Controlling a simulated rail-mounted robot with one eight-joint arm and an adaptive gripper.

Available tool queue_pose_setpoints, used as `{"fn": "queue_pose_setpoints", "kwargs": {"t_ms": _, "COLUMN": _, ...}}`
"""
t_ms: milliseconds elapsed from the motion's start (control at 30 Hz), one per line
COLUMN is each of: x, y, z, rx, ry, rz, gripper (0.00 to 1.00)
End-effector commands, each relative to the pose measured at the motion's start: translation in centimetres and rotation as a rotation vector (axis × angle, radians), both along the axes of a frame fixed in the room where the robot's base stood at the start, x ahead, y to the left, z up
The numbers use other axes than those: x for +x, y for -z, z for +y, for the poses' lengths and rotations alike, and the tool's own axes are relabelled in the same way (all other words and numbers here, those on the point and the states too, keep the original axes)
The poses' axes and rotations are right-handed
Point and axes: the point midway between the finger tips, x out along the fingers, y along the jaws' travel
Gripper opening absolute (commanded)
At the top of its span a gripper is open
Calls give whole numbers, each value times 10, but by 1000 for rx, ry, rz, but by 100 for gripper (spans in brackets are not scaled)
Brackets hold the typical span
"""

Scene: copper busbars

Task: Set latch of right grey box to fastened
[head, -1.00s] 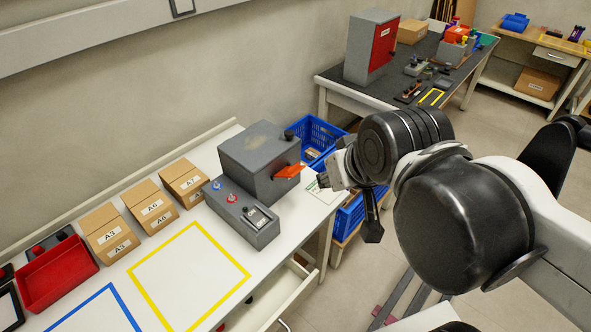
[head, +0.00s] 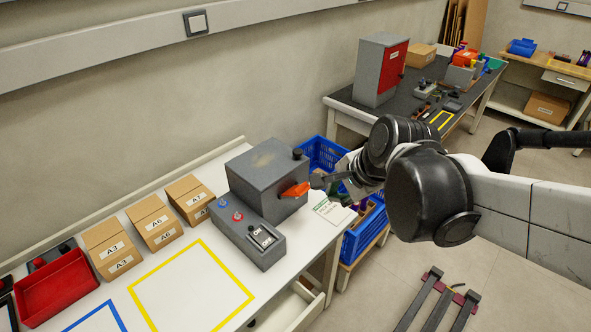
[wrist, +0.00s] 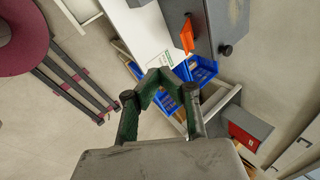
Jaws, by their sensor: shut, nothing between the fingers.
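A grey box (head: 262,168) with a black knob on top stands on the white table, and an orange latch handle (head: 295,190) sits on its right-hand face. The handle slants up to the right in the head view. In the wrist view the orange handle (wrist: 187,37) sticks out from the grey box (wrist: 205,20) near the top. My gripper (head: 316,181) is beside the handle's outer end in the head view; whether they touch is unclear. In the wrist view my gripper (wrist: 162,74) has its green fingertips together, empty, with the handle beyond them.
A grey switch box (head: 250,232) stands in front of the grey box. Cardboard boxes (head: 155,222) and a red tray (head: 55,285) are to the left. Blue crates (head: 322,155) stand beyond the table's right end. A grey cabinet with a red door (head: 382,70) stands on the far table.

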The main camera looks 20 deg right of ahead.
Motion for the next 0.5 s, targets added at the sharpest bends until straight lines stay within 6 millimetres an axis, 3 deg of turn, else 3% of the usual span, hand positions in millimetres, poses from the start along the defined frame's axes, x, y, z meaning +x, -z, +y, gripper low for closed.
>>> {"fn": "queue_pose_setpoints", "kwargs": {"t_ms": 500, "x": 49, "y": 62, "z": -31, "rx": 617, "ry": 804, "rz": 193, "gripper": 0}}
